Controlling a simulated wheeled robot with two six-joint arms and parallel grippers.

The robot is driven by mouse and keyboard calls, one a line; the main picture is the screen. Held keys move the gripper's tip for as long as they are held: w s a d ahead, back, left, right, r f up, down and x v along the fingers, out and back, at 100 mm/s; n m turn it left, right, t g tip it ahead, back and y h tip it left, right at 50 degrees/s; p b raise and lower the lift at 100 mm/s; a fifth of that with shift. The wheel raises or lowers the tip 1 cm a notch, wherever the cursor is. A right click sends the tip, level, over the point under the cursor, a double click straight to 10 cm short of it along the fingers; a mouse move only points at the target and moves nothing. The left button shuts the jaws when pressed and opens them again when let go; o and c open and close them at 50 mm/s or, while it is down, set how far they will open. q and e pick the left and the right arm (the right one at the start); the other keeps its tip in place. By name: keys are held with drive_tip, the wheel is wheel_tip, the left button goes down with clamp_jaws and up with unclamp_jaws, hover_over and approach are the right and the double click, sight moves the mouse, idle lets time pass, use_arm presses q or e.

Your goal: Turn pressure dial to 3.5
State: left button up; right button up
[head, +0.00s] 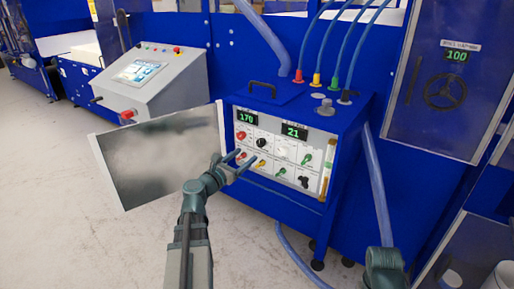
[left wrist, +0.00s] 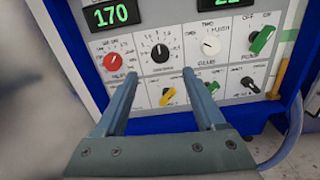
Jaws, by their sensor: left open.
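The blue machine's control panel (head: 283,155) faces me, with green displays reading 170 and 21. A black dial (left wrist: 160,53) with a numbered scale sits in the top row; its pointer is near the top. It also shows in the head view (head: 262,143). Its small label is too blurred to read for sure. A red dial (left wrist: 113,62) is left of it and a white dial (left wrist: 211,46) right of it. My left gripper (left wrist: 160,74) is open and empty, its fingertips just below the black dial, one toward each side. The gripper also shows in the head view (head: 246,156).
An open panel door (head: 165,155) stands left of the controls. Blue hoses (head: 376,190) run on the right.

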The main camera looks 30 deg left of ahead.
sight(259, 145)
use_arm(q)
drive_tip(key=w, duration=0.8)
drive_tip(key=shift+w+d, duration=0.15)
drive_tip(key=shift+d, duration=0.15)
drive_tip(key=shift+c, duration=0.2)
clamp_jaws()
